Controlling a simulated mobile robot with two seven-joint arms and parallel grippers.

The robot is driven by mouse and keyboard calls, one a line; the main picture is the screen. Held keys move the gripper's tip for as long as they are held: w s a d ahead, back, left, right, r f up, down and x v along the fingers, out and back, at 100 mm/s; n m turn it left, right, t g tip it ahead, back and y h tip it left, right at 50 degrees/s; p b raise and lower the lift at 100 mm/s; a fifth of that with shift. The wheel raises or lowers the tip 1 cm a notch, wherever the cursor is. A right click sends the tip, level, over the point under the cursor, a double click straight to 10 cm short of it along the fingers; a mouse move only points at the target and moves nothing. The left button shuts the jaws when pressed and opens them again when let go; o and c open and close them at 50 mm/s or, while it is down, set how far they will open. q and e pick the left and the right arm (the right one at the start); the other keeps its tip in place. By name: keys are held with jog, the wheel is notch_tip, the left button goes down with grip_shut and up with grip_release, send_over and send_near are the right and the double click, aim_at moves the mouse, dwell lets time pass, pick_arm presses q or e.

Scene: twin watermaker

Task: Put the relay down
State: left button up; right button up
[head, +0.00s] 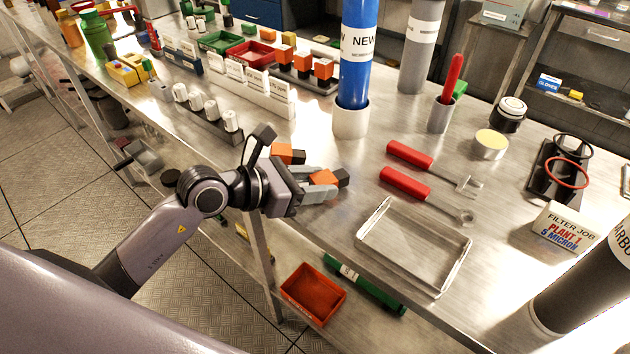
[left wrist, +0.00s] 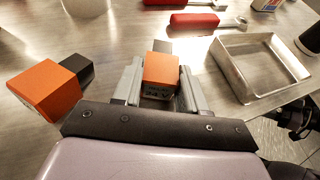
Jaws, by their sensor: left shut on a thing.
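My left gripper (head: 318,184) is shut on an orange and black relay (head: 325,178), near the front edge of the metal bench. In the left wrist view the held relay (left wrist: 160,72) sits between the two grey fingers (left wrist: 160,88), orange face toward the camera. It is low over the bench; I cannot tell whether it touches the top. A second orange and black relay (left wrist: 45,90) is on the bench to the left of the gripper. In the head view this second relay (head: 284,152) shows just behind the gripper.
An empty metal tray (head: 372,218) and two red-handled tools (head: 405,184) lie to the right. A blue NEW cylinder (head: 356,60) stands in a white cup behind. A holder with several orange-topped relays (head: 323,68) is farther back. A red bin (head: 313,292) is below the bench.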

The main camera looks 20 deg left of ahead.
pick_arm(q)
jog(key=o, duration=1.2)
jog(key=shift+f, duration=0.1)
jog(key=shift+r, duration=0.25)
jog(key=shift+s+a, duration=0.25)
jog(key=v, duration=1.1)
jog(key=shift+r+b, duration=0.2)
jog(key=shift+b, duration=0.25)
